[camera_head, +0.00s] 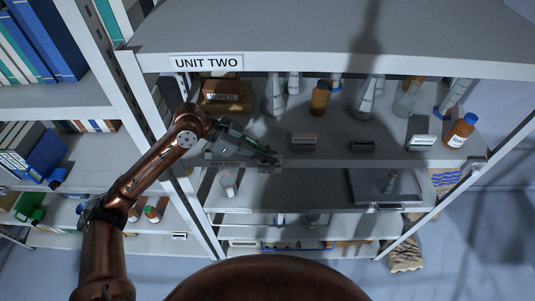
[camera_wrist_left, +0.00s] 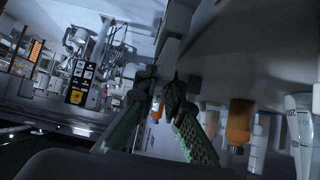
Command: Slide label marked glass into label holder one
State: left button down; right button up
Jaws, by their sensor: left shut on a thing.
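My left gripper (camera_head: 268,156) reaches in from the left to the front edge of the shelf under the UNIT TWO sign. It is shut on a small thin piece, mostly hidden between the fingertips; I cannot read any marking on it. In the left wrist view the two green fingers (camera_wrist_left: 160,92) are close together at the tips. A pale strip, reading something like MAX EIGHT (camera_head: 228,163), is on the shelf edge just left of the fingertips. A small dark holder (camera_head: 362,146) and a BUFFER sign (camera_head: 304,140) stand on the shelf to the right. My right gripper is out of view.
Flasks and an orange-brown bottle (camera_head: 320,98) stand behind on the same shelf, with a WIPES box (camera_head: 222,97) at left and a labelled bottle (camera_head: 460,131) at right. The UNIT TWO shelf (camera_head: 330,45) overhangs above. A grey case (camera_head: 385,187) lies below.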

pick_arm(q)
jog(key=shift+f, duration=0.35)
jog(key=c, duration=2)
grip_release()
jog(key=shift+o, duration=0.8)
jog(key=o, duration=0.4)
jog(key=shift+r, duration=0.1)
